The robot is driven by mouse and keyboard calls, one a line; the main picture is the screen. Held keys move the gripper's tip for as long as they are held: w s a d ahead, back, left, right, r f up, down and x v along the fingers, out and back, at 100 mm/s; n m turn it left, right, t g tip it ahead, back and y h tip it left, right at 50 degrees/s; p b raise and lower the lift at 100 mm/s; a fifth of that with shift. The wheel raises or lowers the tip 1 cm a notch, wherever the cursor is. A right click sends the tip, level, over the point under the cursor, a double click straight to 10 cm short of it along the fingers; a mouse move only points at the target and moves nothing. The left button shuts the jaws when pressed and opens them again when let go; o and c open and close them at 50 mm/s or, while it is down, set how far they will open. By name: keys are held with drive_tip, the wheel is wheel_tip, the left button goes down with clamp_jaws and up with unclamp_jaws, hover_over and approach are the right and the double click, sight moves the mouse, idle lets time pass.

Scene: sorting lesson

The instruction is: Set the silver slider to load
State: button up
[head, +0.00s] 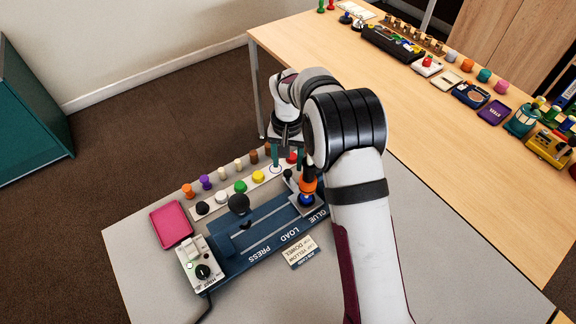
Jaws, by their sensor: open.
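The dark blue station (238,262) lies on the grey table, with GLUE, LOAD and PRESS lettered along its front edge. A pale slot runs along its top. A small greyish carriage (316,211), which looks like the silver slider, sits at the GLUE end, partly hidden by my arm. A blue round piece (306,200) and an orange piece (308,185) are stacked there.
A white strip with coloured buttons (240,187) and a row of pegs (206,182) lie behind the station. A pink tray (171,222), a switch box (201,268) and a job card (300,252) surround it. Another table (440,120) holds many items.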

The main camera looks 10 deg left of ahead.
sight(288, 172)
drive_tip(key=shift+f, duration=1.75)
clamp_jaws()
